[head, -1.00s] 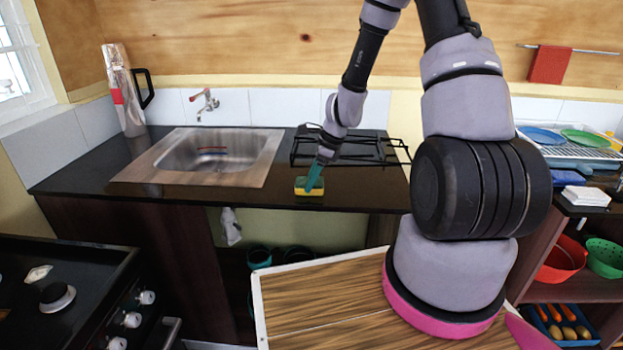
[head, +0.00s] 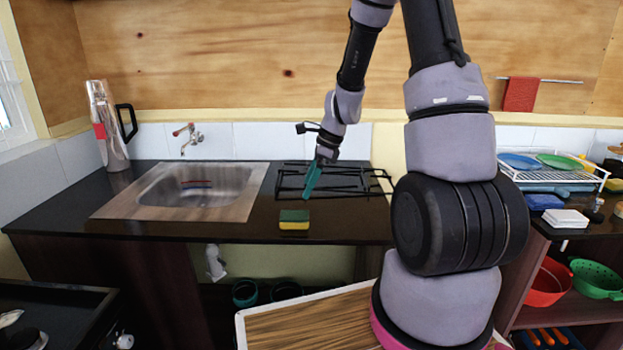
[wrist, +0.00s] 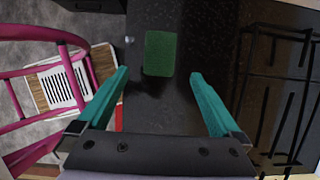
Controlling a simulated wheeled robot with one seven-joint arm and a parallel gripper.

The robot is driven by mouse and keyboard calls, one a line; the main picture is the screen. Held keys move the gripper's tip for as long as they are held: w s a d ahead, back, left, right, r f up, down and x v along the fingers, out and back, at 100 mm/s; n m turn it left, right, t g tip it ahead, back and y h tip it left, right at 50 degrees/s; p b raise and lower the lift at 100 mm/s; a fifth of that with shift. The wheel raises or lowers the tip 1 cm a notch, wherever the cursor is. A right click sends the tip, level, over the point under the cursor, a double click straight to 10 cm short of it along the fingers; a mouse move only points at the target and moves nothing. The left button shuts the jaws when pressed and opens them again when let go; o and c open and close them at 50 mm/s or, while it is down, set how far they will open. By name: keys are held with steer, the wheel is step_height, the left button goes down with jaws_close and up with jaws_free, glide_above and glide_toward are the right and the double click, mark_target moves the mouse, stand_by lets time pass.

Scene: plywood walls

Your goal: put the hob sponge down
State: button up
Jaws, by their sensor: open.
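The hob sponge (head: 294,220), green on top and yellow below, lies flat on the dark counter (head: 338,230) in front of the black hob grate. In the wrist view the sponge (wrist: 160,54) shows its green face, beyond the fingertips and between their lines. My gripper (head: 311,180) is above the counter, up and to the right of the sponge in the head view, and apart from it. In the wrist view its two teal fingers (wrist: 160,75) are spread wide with nothing between them.
The black hob grate (head: 335,181) stands on the counter behind the sponge. A steel sink (head: 120,207) is to the left, with a tall metal flask (head: 108,130) behind it. A dish rack (head: 566,178) with plates is at the right. The counter around the sponge is clear.

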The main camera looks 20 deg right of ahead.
steer(key=s+r+n+t+h, duration=0.1)
steer(key=s+r+n, duration=0.25)
steer(key=r, duration=0.45)
steer(key=s+r+n+t, duration=0.1)
steer(key=s+r+n, duration=0.25)
steer(key=r, duration=0.55)
steer(key=s+d+r+n+t+h, duration=0.1)
steer(key=s+r+n+t, duration=0.2)
steer(key=s+r+n, duration=0.7)
steer(key=s+r, duration=0.1)
steer(key=s, duration=0.3)
steer(key=shift+d+r+n+t, duration=0.3)
steer(key=shift+t, duration=0.1)
steer(key=shift+w, duration=0.1)
